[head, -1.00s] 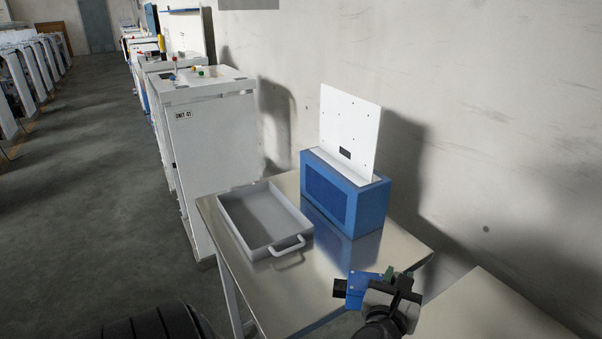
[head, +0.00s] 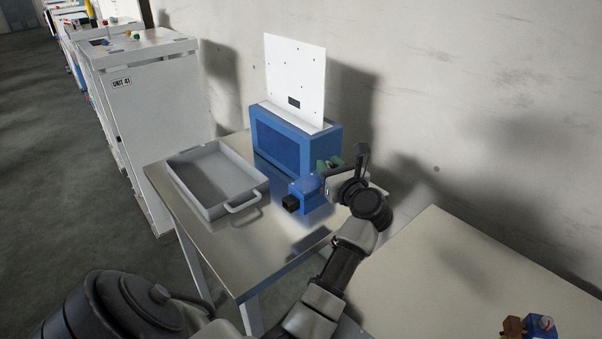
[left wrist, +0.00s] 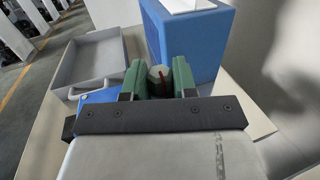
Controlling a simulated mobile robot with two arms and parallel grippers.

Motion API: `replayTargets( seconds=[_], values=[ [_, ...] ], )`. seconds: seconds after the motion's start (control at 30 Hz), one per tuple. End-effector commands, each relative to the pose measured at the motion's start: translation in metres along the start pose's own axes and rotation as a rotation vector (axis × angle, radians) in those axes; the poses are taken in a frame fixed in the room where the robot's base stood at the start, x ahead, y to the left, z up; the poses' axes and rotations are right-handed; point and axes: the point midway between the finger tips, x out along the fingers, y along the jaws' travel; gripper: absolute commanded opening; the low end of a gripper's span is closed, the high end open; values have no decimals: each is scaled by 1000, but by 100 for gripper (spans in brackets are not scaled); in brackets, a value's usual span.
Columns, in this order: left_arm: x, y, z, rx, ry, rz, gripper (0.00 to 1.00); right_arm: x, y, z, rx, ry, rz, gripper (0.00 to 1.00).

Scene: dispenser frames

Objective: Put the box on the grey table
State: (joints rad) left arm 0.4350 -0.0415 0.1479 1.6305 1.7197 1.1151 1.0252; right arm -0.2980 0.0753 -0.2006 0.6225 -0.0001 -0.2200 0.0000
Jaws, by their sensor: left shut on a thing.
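My left gripper (head: 330,170) is shut on a small blue box-shaped part (head: 305,188) with a black end. In the left wrist view the gripper's green fingers (left wrist: 160,80) close around a pale round piece with a red mark, and blue (left wrist: 98,96) shows at their left. The part is over the right side of the shiny grey metal table (head: 215,255), in front of a large blue box (head: 283,142) with a white panel upright in its top. I cannot tell whether the part touches the table. My right gripper is not in view.
A grey tray (head: 182,188) with a handle takes up the table's left side; the table's near part is clear. A beige table (head: 450,265) stands at right, with a brown and blue item (head: 530,326) at its near edge. A wall is behind.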

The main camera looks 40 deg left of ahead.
Motion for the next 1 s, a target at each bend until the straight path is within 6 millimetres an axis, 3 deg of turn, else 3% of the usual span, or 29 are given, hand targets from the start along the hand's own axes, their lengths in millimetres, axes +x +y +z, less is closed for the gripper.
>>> replayTargets(
  seconds=[0.1, 0.3, 0.7, 1.0],
  values=[
    [23, 15, -13, 7, -4, 1, 0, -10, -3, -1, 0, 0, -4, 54],
    [43, 28, -29, 1, -3, -2, 0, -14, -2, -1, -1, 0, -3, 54],
    [45, 29, -71, 1, -2, -3, 0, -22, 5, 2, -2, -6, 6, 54],
    [45, 29, -74, -2, -1, -2, 0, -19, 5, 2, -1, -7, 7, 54]
  ],
)
